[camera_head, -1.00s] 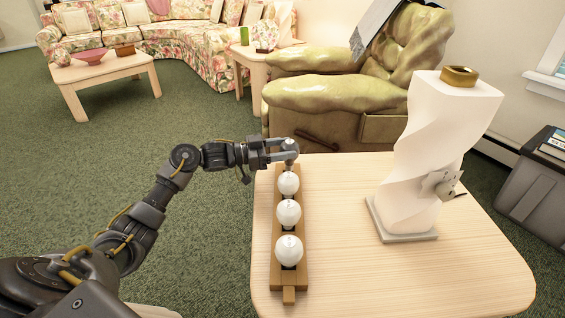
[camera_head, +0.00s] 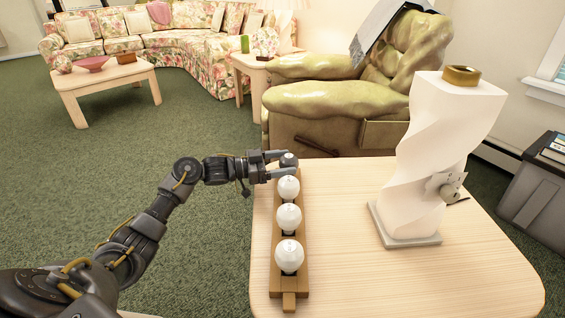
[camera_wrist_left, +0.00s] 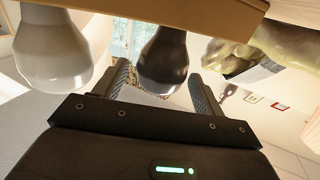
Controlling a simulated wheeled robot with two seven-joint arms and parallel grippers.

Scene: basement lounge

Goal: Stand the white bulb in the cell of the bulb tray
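The wooden bulb tray (camera_head: 289,298) lies lengthwise along the table's left side. Three white bulbs (camera_head: 289,255) stand in a row in it. A fourth bulb (camera_head: 288,159) at the tray's far end looks dark grey, not white. In the left wrist view this dark bulb (camera_wrist_left: 163,55) has its neck against the tray edge (camera_wrist_left: 150,9), beside a white bulb (camera_wrist_left: 52,55); its cell is hidden. My left gripper (camera_head: 288,164) is around the dark bulb. The wrist view shows its fingers (camera_wrist_left: 159,80) apart, with gaps on both sides. My right gripper is not in view.
A tall twisted white lamp (camera_head: 432,165) on a grey base stands at the table's right. The table top (camera_head: 345,260) between tray and lamp is clear. A green armchair (camera_head: 335,100) is close behind the table.

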